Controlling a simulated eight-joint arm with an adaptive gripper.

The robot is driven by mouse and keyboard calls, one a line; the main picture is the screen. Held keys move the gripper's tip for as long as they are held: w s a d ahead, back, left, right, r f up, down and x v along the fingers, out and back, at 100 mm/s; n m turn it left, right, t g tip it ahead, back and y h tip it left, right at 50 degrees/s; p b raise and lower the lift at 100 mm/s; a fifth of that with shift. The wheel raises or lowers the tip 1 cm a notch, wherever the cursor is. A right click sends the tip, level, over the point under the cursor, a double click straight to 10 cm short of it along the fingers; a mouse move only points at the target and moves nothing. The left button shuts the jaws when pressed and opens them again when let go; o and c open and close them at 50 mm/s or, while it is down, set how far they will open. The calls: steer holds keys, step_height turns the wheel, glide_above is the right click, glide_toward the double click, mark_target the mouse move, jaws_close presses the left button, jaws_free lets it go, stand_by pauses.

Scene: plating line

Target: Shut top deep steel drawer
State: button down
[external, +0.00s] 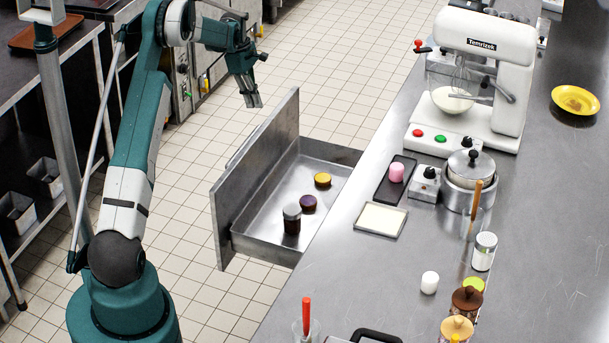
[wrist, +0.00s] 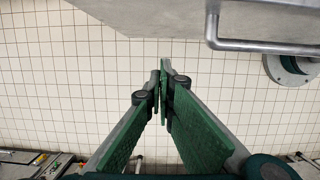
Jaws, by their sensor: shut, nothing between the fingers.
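The top deep steel drawer (external: 268,236) stands pulled out from the counter in the external view. Its tall front panel (external: 256,176) faces left toward my arm. Inside lie a yellow-topped round item (external: 322,180), a dark purple one (external: 308,204) and a dark jar with a grey lid (external: 292,218). My gripper (external: 254,103) is shut and empty, pointing down near the far end of the panel, on its outer side. In the wrist view, my gripper's closed fingertips (wrist: 161,70) are below the grey panel (wrist: 170,16) and left of its bar handle (wrist: 260,46). I see no contact.
The steel counter (external: 385,275) at right holds a white mixer (external: 485,75), a pot (external: 469,180), a pale tray (external: 381,219) and several jars. Tiled floor (external: 205,210) is open left of the drawer. A shelf rack (external: 62,85) stands at far left.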

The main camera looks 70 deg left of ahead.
steer(key=w+d+f+b, duration=0.2)
steer(key=w+d+f, duration=0.2)
steer(key=f, duration=0.4)
steer(key=shift+w+d+f+b, duration=0.15)
steer(key=shift+w+f+b, duration=0.05)
steer(key=shift+b, duration=0.2)
stand_by(0.3)
steer(key=w+d, duration=2.3)
steer(key=shift+p, duration=0.4)
steer(key=shift+d, duration=0.1)
